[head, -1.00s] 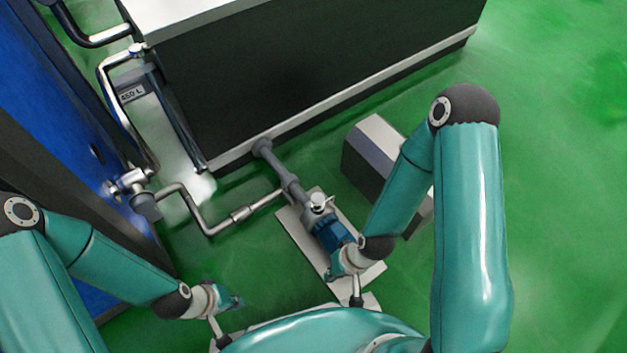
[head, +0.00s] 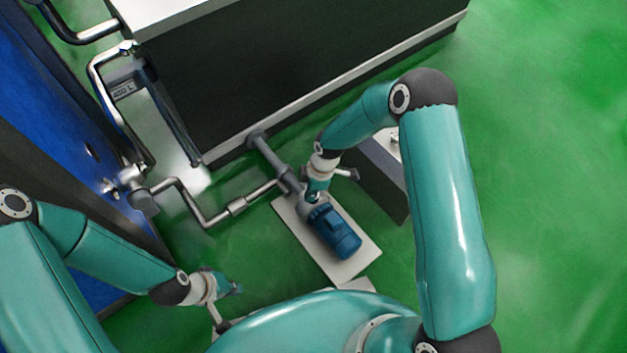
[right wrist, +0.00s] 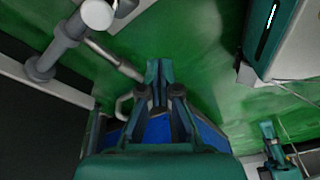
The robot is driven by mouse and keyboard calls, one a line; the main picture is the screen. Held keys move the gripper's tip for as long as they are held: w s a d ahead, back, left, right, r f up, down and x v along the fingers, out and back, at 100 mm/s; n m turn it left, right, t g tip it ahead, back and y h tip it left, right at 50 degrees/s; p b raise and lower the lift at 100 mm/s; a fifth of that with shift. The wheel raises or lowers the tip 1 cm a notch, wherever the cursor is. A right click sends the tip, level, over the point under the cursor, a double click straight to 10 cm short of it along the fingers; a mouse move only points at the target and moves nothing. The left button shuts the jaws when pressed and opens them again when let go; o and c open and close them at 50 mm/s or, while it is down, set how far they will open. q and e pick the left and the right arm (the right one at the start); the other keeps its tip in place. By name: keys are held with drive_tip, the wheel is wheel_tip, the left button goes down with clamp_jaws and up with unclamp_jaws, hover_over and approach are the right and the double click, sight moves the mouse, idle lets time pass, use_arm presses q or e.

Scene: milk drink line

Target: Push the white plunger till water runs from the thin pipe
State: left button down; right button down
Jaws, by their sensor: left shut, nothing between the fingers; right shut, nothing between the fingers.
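In the head view, the pump with its blue motor (head: 335,232) sits on a pale base plate (head: 348,272). My right gripper (head: 313,196) is over the pump's head end and hides the white plunger there. In the right wrist view, a round white cap (right wrist: 97,14), seemingly the plunger, shows at the top left on a grey pipe fitting. My right gripper (right wrist: 158,75) is shut and empty, its tips apart from the cap in that picture. My left gripper (head: 235,289) is shut and empty at the lower left. A thin bent pipe (head: 205,215) runs left from the pump; no water is seen.
A large dark tank box (head: 270,90) with a pale lower edge stands behind the pump. A grey box (head: 385,175) is right of the pump, close to my right arm. A blue cabinet (head: 50,110) is at the left. The green floor at the right is clear.

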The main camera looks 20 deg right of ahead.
drive_tip(key=w+d+r+n+h, duration=0.2)
drive_tip(key=w+d+r+n, duration=0.1)
drive_tip(key=w+n, duration=0.3)
drive_tip(key=shift+w+d+r+n+p, duration=0.3)
drive_tip(key=shift+w+r+n, duration=0.1)
drive_tip(key=shift+w+r, duration=0.5)
drive_tip(key=shift+s+f, duration=0.1)
drive_tip(key=shift+f, duration=0.05)
wheel_tip(320, 180, down, 14)
drive_tip(key=b, duration=0.4)
drive_tip(key=shift+a, duration=0.15)
wheel_tip(320, 180, down, 3)
drive_tip(key=b, duration=0.3)
drive_tip(key=shift+r, duration=0.25)
drive_tip(key=shift+f, duration=0.1)
